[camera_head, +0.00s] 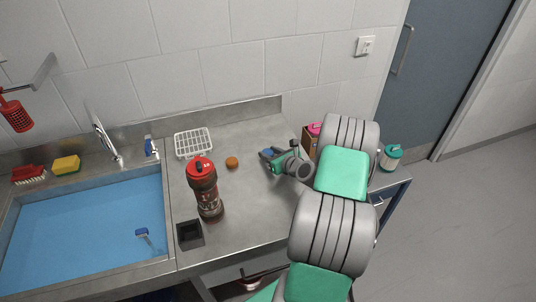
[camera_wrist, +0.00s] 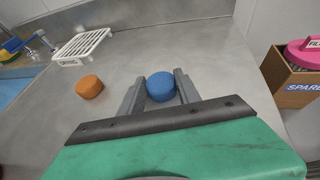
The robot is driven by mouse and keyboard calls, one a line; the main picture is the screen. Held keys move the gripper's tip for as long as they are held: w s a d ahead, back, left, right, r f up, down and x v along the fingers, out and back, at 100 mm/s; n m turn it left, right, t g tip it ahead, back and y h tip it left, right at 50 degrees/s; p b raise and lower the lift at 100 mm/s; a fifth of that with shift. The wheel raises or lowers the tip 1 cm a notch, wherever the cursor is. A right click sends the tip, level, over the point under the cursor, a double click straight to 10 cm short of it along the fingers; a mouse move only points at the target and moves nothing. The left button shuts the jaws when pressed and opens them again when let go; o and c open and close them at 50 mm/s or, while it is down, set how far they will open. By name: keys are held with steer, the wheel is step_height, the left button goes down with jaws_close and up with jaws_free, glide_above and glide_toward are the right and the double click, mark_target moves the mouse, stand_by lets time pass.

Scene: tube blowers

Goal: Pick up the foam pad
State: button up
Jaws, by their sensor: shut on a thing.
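A blue round pad (camera_wrist: 160,87), which looks like the foam pad, sits between the two grey fingers of my gripper (camera_wrist: 160,80) in the wrist view. The fingers are shut on its sides. In the head view my gripper (camera_head: 270,155) is low over the steel counter, and a bit of the blue pad (camera_head: 266,152) shows at its tips. I cannot tell whether the pad touches the counter. An orange round pad (camera_wrist: 89,87) lies apart on the counter to the left; it also shows in the head view (camera_head: 232,162).
A white wire rack (camera_head: 193,142) stands behind the orange pad. A red-topped dark cylinder (camera_head: 204,188) stands upright on the counter (camera_head: 245,205). A blue sink (camera_head: 85,235) is at left. A cardboard box (camera_wrist: 288,80) with a pink item stands close to the right.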

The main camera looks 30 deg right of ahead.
mark_target(270, 153)
steer(key=shift+c, duration=1.2)
steer(key=shift+r, duration=0.3)
step_height(270, 153, up, 3)
steer(key=shift+f+b, duration=0.15)
steer(key=shift+b, duration=0.6)
steer(key=s+a+r, duration=0.9)
steer(key=s+a, duration=0.1)
steer(key=shift+r+b, duration=0.35)
steer(key=shift+b, duration=0.05)
